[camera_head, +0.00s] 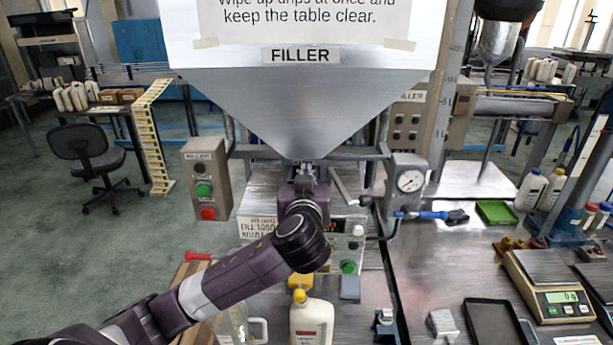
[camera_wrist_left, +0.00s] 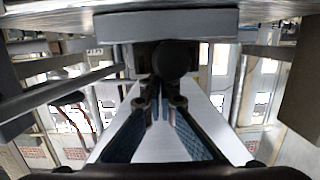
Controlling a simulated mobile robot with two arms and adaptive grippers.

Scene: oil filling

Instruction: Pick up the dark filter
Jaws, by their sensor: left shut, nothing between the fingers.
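My left gripper (camera_head: 303,172) reaches up under the grey filler hopper (camera_head: 300,105), near its lower tip. In the left wrist view, the two blue-padded fingers (camera_wrist_left: 159,104) are together with nothing between them. A dark round part (camera_wrist_left: 175,60) shows just beyond and above the fingertips, under a grey plate (camera_wrist_left: 165,25). I cannot tell whether it is the dark filter or whether the fingers touch it. My wrist and arm hide the filler's outlet in the head view. My right gripper is not in view.
A button box (camera_head: 206,180) and a pressure gauge (camera_head: 409,181) flank the hopper. A yellow-capped white bottle (camera_head: 311,322) and a clear jug (camera_head: 230,325) stand below my arm. A scale (camera_head: 548,285) and a black tray (camera_head: 494,325) are at right.

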